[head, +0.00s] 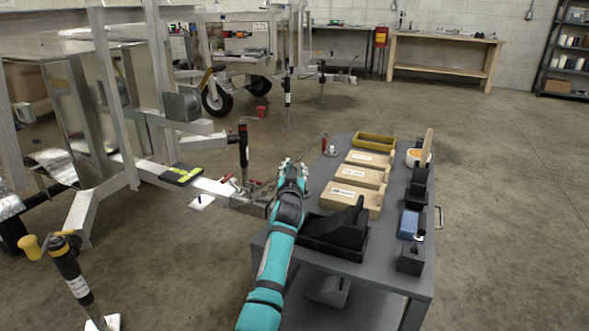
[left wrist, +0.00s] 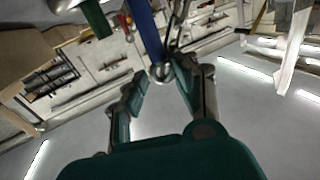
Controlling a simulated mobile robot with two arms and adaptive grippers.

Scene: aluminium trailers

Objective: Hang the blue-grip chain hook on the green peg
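My left gripper (head: 292,168) is at the left edge of the grey cart, beside the trailer's tongue. In the left wrist view its two fingers (left wrist: 161,78) stand apart. A blue bar (left wrist: 150,32), which looks like the blue grip of the chain hook, ends in a metal ring just beyond and between the fingertips. I see no clear contact with either finger. A dark green post (left wrist: 97,18), probably the green peg, shows to the left of the blue bar. In the head view the hook and peg are too small or hidden behind my gripper. My right gripper is not in view.
The cart (head: 280,246) carries wooden boxes (head: 352,195), a yellow tray (head: 374,141), a black holder (head: 335,232) and a blue block (head: 408,224). The trailer tongue (head: 202,184) with its upright black jack (head: 243,146) is close on the left. Open floor lies to the right.

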